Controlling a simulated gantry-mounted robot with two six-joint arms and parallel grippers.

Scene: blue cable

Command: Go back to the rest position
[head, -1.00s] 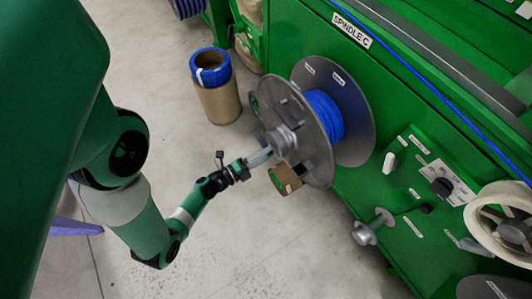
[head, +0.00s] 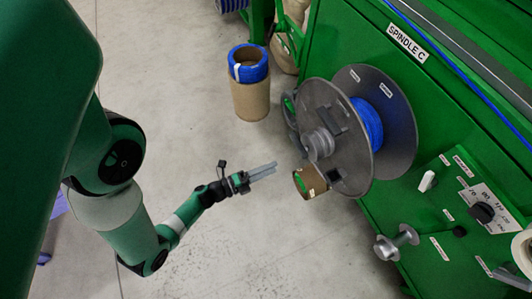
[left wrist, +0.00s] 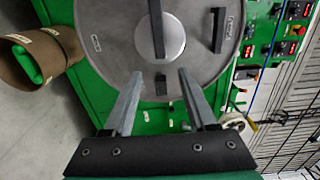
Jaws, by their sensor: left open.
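My left gripper (head: 262,172) is open and empty in the head view. It points right toward the grey cable spool (head: 335,130), with a gap between the fingertips and the spool. The spool holds blue cable (head: 367,124) and sits on the side of the green machine labelled SPINDLE C. In the left wrist view the two open fingers (left wrist: 157,95) frame the lower part of the spool's grey face (left wrist: 110,60), with its pale round hub between and beyond them. My right gripper is not in either view.
A cardboard tube with blue wrap (head: 250,95) stands on the floor behind. A brown roll with green inside (head: 310,182) shows below the spool. The green machine (head: 440,70) has a knob panel (head: 481,212) and a grey peg (head: 396,242). Concrete floor around my left arm is clear.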

